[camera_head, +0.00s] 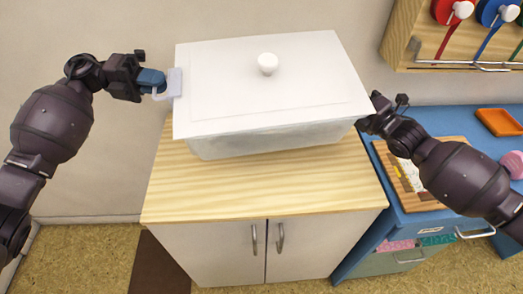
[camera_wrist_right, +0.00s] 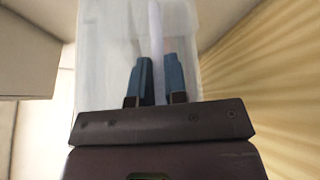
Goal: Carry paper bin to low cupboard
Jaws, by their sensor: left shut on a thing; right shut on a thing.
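The paper bin (camera_head: 265,140) is a white box with a flat lid and a round knob, in the middle of the head view. It is over the back part of the low cupboard's pale wooden top (camera_head: 260,190); I cannot tell whether it touches. My left gripper (camera_head: 163,84) is shut on the handle at the bin's left side. My right gripper (camera_head: 370,118) is at the bin's right side, its fingertips hidden in the head view. In the right wrist view my right gripper (camera_wrist_right: 159,78) is shut on a thin upright white part of the bin (camera_wrist_right: 100,65).
A blue bench (camera_head: 440,120) stands to the right of the cupboard, with a wooden board (camera_head: 400,180) and an orange tray (camera_head: 498,122) on it. A wooden wall rack (camera_head: 405,30) with red and blue stamps is at upper right. The cupboard top's front is bare.

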